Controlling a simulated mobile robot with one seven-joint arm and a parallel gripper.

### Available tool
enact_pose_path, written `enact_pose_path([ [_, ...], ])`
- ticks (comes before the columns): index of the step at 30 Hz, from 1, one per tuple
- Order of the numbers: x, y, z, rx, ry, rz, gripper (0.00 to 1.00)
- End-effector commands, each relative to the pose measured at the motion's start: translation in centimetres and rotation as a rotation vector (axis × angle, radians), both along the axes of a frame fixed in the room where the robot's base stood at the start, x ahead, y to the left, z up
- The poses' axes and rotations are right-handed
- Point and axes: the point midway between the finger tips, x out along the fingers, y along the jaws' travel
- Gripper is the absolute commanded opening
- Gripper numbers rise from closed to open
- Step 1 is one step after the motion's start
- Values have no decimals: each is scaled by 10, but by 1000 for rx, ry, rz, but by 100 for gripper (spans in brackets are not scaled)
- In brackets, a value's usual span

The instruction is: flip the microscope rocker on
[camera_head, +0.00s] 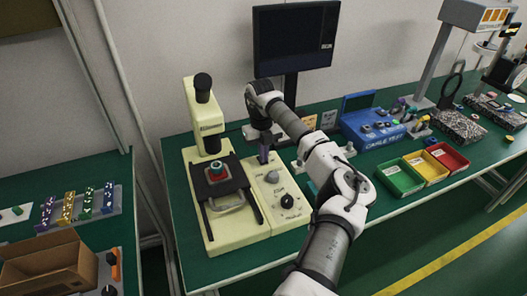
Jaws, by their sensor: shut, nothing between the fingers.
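The cream microscope (210,128) stands on the green bench, with a black eyepiece on top of its column and a dark stage over its base. A cream control panel (285,218) lies along the right side of the base. It carries a grey knob (272,177) and a black dial (287,201). My gripper (263,158) points down over the back end of this panel, shut and empty. I cannot make out the rocker; the gripper may hide it. I cannot tell whether the fingertips touch the panel.
A dark monitor (293,38) stands behind the microscope. To the right are a blue box (372,127) and green (399,178), yellow (425,166) and red (448,157) trays. A cardboard box (45,268) sits on the left bench. My arm crosses the bench's front edge.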

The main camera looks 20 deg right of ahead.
Motion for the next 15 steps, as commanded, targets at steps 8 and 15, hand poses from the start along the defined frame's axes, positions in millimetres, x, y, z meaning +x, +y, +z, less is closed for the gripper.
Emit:
enact_pose_path([
  [8, 1, -1, -5, 1, -56, -1, 0],
  [15, 2, -1, -6, 1, -55, -2, 0],
])
